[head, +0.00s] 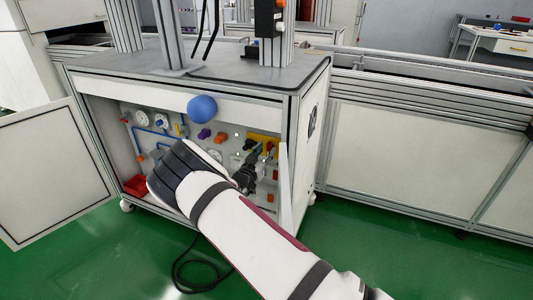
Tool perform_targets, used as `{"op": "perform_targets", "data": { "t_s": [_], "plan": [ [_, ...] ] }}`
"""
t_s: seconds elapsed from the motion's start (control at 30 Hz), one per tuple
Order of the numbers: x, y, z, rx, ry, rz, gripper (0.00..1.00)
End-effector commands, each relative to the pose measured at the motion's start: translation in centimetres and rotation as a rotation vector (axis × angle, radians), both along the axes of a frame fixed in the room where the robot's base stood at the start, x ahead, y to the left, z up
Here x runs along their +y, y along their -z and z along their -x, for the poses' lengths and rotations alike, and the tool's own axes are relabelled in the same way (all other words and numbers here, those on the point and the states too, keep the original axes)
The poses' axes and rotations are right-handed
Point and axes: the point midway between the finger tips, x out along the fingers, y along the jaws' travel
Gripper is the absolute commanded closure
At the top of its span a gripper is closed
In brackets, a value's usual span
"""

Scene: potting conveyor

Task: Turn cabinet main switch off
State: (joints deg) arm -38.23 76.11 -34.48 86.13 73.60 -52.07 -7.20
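The cabinet (297,100) stands open below a grey table top, with its panel of fittings showing inside. A yellow plate with a red part, which looks like the main switch (266,140), is at the right of the panel. My gripper (257,155) is inside the cabinet opening, just below and in front of the yellow plate. Its dark fingers overlap the lower part of the plate in the picture. I cannot tell whether they touch it or are open or shut. My arm hides the lower middle of the panel.
A blue ball (202,109) is at the cabinet's upper front edge. The open door (52,170) swings out to the left. A red bin (137,186) sits at the lower left inside. A black cable (187,277) lies on the green floor. Conveyor panels (400,150) extend right.

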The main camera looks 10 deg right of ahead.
Motion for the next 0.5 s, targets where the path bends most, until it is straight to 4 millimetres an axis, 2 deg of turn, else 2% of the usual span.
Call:
{"op": "perform_targets", "data": {
  "t_s": [0.2, 0.47, 0.5],
  "plan": [
    [-0.88, 0.0, -1.16, 0.001, 0.0, 0.001, 0.67],
    [-0.93, -0.03, -1.23, 0.001, 0.0, 0.001, 0.67],
    [-0.93, -0.02, -1.23, 0.001, 0.0, 0.001, 0.71]
  ]
}}
